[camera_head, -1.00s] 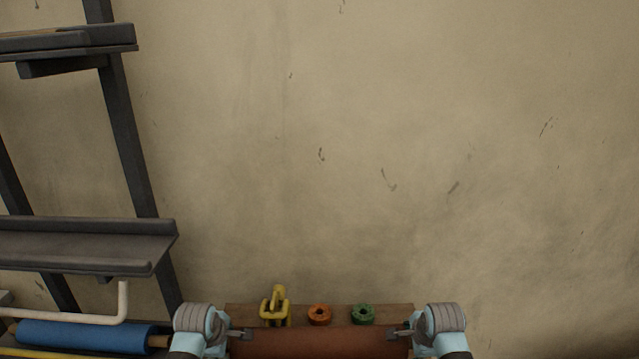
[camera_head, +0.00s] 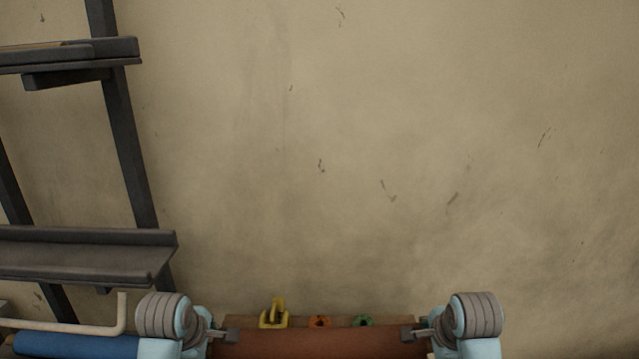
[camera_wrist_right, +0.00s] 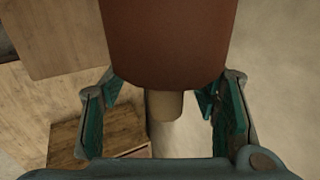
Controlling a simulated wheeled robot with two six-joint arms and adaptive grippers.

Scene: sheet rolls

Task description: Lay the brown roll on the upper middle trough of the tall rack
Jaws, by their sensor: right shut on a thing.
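The brown roll (camera_head: 312,343) lies level across the bottom middle of the head view, its lower side cut off by the frame. My left gripper (camera_head: 230,335) is at its left end and looks shut on it. My right gripper (camera_head: 410,334) is shut on its right end. In the right wrist view, the roll (camera_wrist_right: 168,45) and its pale core end (camera_wrist_right: 165,106) are between the right gripper's fingers (camera_wrist_right: 162,98). The tall dark rack (camera_head: 128,150) stands at the left, with an upper trough (camera_head: 85,52) and a lower trough (camera_head: 80,262), both cut off by the left edge.
A wooden surface (camera_head: 345,321) behind the roll holds a yellow object (camera_head: 273,313), an orange ring (camera_head: 319,321) and a green ring (camera_head: 363,320). A blue roll (camera_head: 80,346) and a pale bent rod (camera_head: 122,312) are low at the left. The wall right of the rack is bare.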

